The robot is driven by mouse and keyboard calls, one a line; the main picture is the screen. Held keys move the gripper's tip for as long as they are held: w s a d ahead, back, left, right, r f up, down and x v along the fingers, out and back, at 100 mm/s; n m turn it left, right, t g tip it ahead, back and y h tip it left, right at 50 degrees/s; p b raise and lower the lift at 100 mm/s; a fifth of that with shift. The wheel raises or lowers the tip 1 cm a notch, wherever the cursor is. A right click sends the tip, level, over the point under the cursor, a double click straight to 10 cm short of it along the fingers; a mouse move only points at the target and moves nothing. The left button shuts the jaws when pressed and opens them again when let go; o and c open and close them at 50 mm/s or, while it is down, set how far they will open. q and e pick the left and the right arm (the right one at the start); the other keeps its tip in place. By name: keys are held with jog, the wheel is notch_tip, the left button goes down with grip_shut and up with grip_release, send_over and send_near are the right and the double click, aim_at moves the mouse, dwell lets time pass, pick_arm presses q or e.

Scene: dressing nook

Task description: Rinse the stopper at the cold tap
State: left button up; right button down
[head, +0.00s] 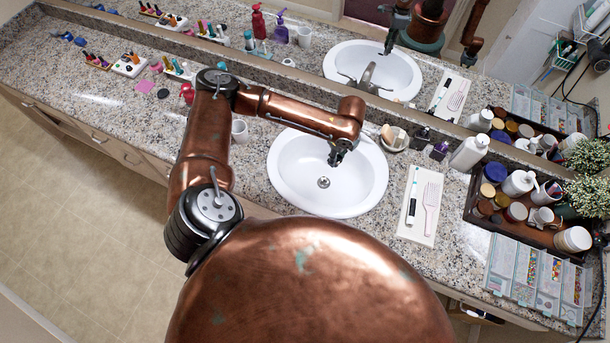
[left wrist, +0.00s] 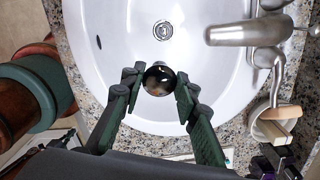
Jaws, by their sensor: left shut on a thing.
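The stopper (left wrist: 158,80), a dark, shiny round piece, is held between the fingertips of my left gripper (left wrist: 157,82) in the left wrist view. In the head view my left gripper (head: 337,157) hangs over the white sink basin (head: 300,165), and the stopper is hard to make out there. The silver tap (left wrist: 240,35) is at the upper right of the left wrist view, to the right of the stopper and apart from it. My arm hides the tap in the head view. I see no water running. The basin's drain (head: 323,182) is uncovered.
A mirror runs behind the counter. Right of the basin are a soap dish (head: 395,138), dark bottles, a white bottle (head: 468,153) and a mat (head: 417,230) with a comb. A crowded wooden tray (head: 470,212) stands further right.

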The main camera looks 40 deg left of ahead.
pick_arm(q)
jog(key=s+a+f+m+p, duration=0.1)
jog(key=s+a+f+m, duration=0.3)
jog(key=f+m, duration=0.3)
jog(key=s+a+f+m+p, duration=0.1)
jog(key=s+a+f+m, duration=0.3)
jog(key=f+m, duration=0.25)
jog(key=w+d+f+b, duration=0.1)
jog(key=w+f+b, duration=0.1)
jog(key=w+b, duration=0.8)
jog(key=shift+w+d+f+t, duration=0.3)
jog(key=shift+w+f, duration=0.1)
jog(key=shift+w, duration=1.6)
jog(key=s+p, duration=0.6)
jog(key=s, duration=0.2)
jog(key=shift+a, duration=0.45)
